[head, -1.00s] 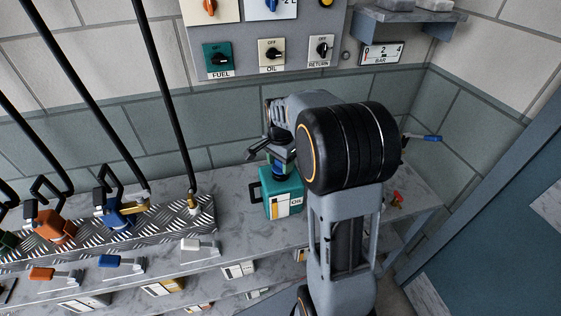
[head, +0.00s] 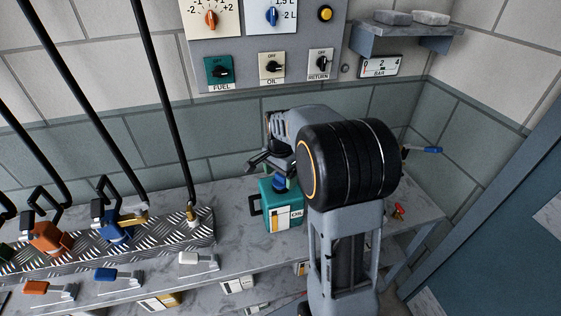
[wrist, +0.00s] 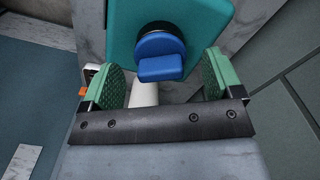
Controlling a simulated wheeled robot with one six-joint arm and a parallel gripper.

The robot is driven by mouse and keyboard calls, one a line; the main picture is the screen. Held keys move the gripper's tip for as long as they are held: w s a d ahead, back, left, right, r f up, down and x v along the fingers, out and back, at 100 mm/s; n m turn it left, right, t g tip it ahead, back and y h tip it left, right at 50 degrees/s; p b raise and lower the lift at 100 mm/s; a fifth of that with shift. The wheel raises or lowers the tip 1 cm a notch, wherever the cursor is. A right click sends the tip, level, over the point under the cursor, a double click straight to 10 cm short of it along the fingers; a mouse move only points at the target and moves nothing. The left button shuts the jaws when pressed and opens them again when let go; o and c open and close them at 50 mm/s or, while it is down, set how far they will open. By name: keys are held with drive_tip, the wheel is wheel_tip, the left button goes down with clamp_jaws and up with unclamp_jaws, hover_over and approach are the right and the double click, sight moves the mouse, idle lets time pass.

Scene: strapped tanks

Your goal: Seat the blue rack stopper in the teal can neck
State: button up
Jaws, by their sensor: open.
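The teal can (head: 280,208), labelled OIL, stands on the marble-look counter. The blue stopper (head: 279,184) is on top of the can at its neck; it also shows in the wrist view (wrist: 160,58), a blue round cap with a flat grip tab over a dark ring. I cannot tell how deep it sits. My gripper (wrist: 163,82) is open, with its two green pads apart on either side of the stopper's tab and touching nothing that I can see. In the head view my gripper (head: 268,160) is just above the can.
A treadplate strip (head: 170,240) with blue and orange nozzle holders lies to the left. Clips with white (head: 197,260), blue and orange handles lie along the counter's front. A small red valve (head: 398,211) is right of my arm. The wall panel (head: 265,50) is behind.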

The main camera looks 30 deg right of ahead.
sight(280, 175)
wheel_tip(280, 175, up, 13)
idle(0.4)
drive_tip(key=shift+r, duration=0.1)
idle(0.4)
